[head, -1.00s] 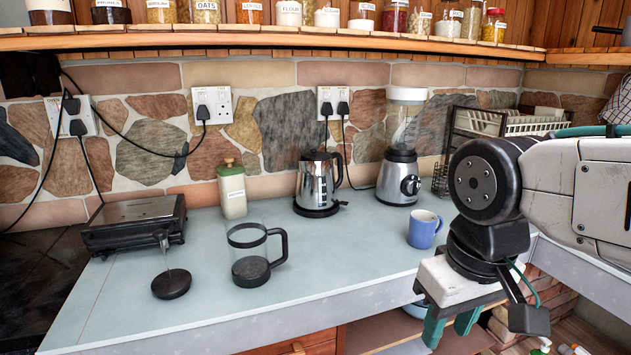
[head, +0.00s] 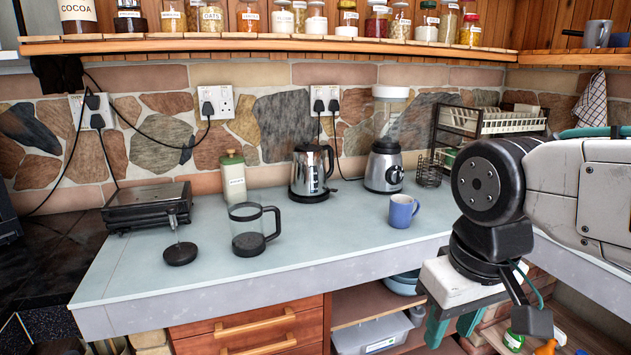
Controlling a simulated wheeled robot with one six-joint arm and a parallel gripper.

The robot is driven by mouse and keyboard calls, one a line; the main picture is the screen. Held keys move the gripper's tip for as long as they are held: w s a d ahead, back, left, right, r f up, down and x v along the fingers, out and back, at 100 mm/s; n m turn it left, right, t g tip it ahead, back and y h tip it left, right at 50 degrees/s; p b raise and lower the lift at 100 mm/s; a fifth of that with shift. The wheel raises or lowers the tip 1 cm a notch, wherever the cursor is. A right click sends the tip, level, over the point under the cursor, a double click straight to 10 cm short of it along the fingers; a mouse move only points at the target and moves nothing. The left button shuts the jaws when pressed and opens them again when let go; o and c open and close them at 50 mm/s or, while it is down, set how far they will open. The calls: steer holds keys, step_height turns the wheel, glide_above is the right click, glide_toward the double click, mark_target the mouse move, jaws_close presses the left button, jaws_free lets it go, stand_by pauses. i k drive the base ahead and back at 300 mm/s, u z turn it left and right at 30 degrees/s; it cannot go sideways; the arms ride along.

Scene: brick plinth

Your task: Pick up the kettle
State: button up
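The kettle (head: 309,172) is silver with a black handle on its right side. It stands upright on its black base at the back of the counter (head: 340,222), near the stone wall. My gripper (head: 452,328) is at the lower right, in front of the counter's front edge and below its top. Its green fingers point down, with a gap between them and nothing visible in it. It is well apart from the kettle, to its right and nearer to me.
A glass press jug (head: 248,232), plunger lid (head: 180,254), grill (head: 147,205), green-lidded canister (head: 233,178), blender (head: 384,160) and blue mug (head: 403,211) stand on the counter. A jar shelf (head: 330,42) runs above. Drawers (head: 245,325) lie below. The counter between jug and mug is clear.

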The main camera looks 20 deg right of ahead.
mark_target(309, 177)
steer(key=u, duration=0.75)
steer(key=i, duration=0.75)
steer(key=z, duration=0.7)
steer(key=i, duration=0.45)
steer(key=z, duration=0.55)
